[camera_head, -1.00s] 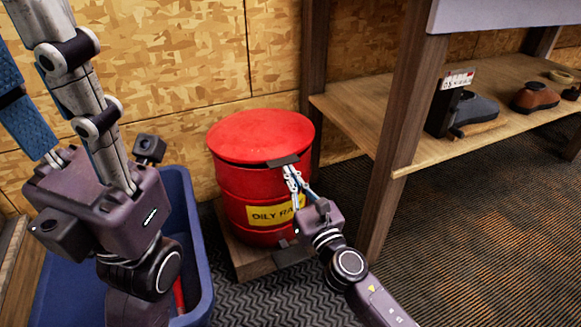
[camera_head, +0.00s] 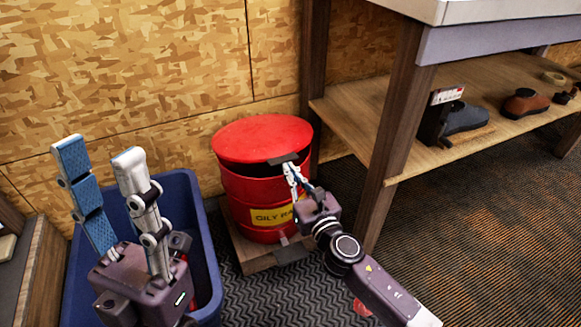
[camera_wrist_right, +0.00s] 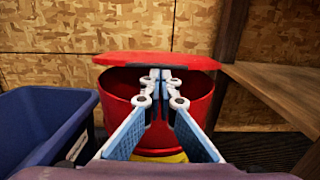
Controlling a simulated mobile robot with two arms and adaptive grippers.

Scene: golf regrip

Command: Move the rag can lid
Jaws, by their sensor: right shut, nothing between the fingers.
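The red rag can (camera_head: 255,190) stands on a low wooden base, with a yellow label reading "OILY RA…". Its red lid (camera_head: 262,137) is raised a little at the front. In the right wrist view, a dark gap shows between the lid (camera_wrist_right: 130,60) and the can (camera_wrist_right: 120,85). A dark tab (camera_head: 284,159) sits at the lid's front edge. My right gripper (camera_head: 290,170) is shut, its fingertips (camera_wrist_right: 161,76) just under the tab; whether they touch it is hard to tell. My left gripper (camera_head: 100,165) is open and empty, fingers pointing up, over the blue bin.
The blue bin (camera_head: 205,235) stands left of the can. The plywood wall is behind. Dark floor is clear at the lower right.

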